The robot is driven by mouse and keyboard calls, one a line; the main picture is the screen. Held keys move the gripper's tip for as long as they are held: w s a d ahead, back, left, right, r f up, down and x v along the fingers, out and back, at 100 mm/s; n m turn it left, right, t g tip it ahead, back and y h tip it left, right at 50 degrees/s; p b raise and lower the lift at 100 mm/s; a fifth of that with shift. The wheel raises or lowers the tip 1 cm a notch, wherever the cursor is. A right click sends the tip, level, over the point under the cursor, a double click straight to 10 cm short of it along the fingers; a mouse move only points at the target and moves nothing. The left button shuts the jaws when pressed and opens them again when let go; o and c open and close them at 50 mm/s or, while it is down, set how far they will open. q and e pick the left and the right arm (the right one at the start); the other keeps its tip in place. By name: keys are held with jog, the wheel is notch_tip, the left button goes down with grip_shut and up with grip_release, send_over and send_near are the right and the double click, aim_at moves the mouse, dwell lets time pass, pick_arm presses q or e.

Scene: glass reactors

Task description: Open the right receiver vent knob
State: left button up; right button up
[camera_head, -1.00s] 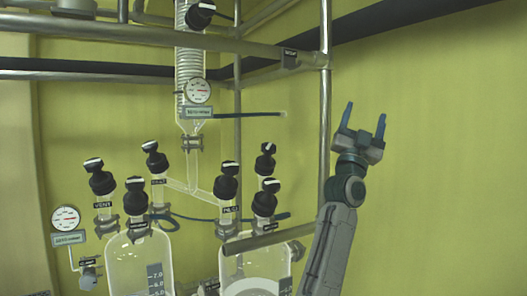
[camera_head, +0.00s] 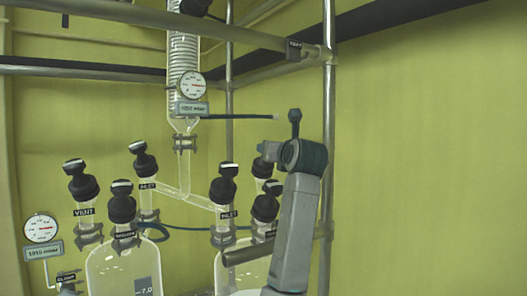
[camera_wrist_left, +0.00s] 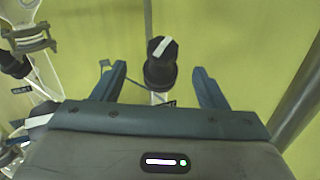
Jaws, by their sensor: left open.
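The right receiver (camera_head: 232,270) is a clear glass vessel at the bottom centre of the head view. On its top are black knobs with white bars: the INLET knob (camera_head: 223,185), a back knob (camera_head: 264,166) and a right knob (camera_head: 266,203). My arm partly covers the last two, and I cannot read their labels. My left gripper (camera_head: 294,118) is raised beside the right pole, seen edge-on. In the left wrist view it is open (camera_wrist_left: 160,85), with a black knob (camera_wrist_left: 160,70) showing between its fingers, apparently untouched. Which knob this is I cannot tell. My right gripper is out of view.
A vertical metal pole (camera_head: 328,130) stands close right of my arm and also shows in the wrist view (camera_wrist_left: 300,95). The glass condenser (camera_head: 183,75) hangs at upper centre. The left receiver (camera_head: 120,268) carries several knobs. The right wall area is clear.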

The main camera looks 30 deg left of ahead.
pick_arm(q)
jog(key=p+x, duration=0.4)
jog(key=x, duration=0.5)
jog(key=shift+w+a, duration=0.1)
jog(key=shift+w, duration=0.15)
jog(key=shift+w+a+f+p, duration=0.1)
jog(key=shift+w+a+p, duration=0.2)
jog(key=shift+w+p, duration=0.1)
jog(key=c, duration=1)
jog(key=shift+f, duration=0.1)
